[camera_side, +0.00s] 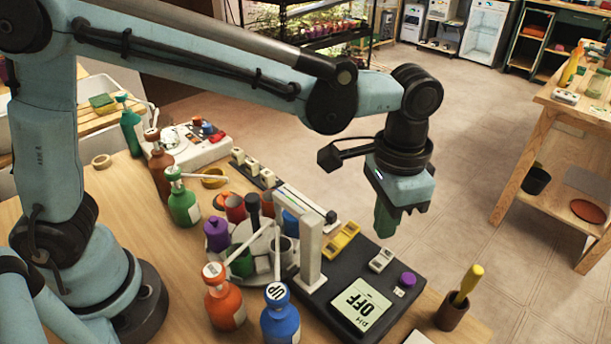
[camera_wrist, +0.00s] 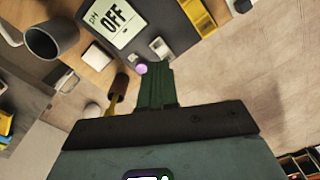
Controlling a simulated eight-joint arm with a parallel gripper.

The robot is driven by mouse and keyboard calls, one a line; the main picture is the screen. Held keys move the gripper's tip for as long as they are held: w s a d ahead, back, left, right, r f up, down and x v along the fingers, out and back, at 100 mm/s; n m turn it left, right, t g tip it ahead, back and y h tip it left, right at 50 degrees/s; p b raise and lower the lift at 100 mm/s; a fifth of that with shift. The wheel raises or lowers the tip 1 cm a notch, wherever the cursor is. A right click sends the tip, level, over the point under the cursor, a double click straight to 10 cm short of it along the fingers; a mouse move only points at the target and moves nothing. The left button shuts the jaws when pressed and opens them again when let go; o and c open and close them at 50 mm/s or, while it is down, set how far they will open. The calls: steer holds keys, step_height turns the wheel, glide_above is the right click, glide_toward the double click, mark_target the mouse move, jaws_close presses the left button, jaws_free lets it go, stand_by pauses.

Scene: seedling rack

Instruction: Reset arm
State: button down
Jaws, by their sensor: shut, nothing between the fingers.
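My gripper (camera_side: 386,222) hangs from the end of my arm in the side view, pointing down, above the right part of the black pH meter station. Its green fingers are closed together with nothing held between them. In the wrist view the gripper (camera_wrist: 158,68) also shows its fingers together. They are apart from the table and from the station (camera_side: 378,311) below. The station's display reads "pH OFF" (camera_side: 360,306), and it also shows in the wrist view (camera_wrist: 115,20).
Blue (camera_side: 281,318) and orange (camera_side: 224,303) bottles stand at the front, near a carousel of coloured cups. A wooden holder with a yellow-handled tool (camera_side: 466,285) stands at the table's right end. A wooden bench (camera_side: 545,130) is far right. Open floor lies between.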

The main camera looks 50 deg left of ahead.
steer(key=s+a+r+n+t, duration=0.1)
steer(key=s+a+n+t, duration=0.2)
steer(key=a, duration=0.8)
steer(key=s+a+r+n+t, duration=0.1)
steer(key=s+a+n+t, duration=0.2)
steer(key=a, duration=0.9)
steer(key=shift+s+a+t, duration=0.2)
steer(key=shift+a+t, duration=0.1)
steer(key=shift+t, duration=0.2)
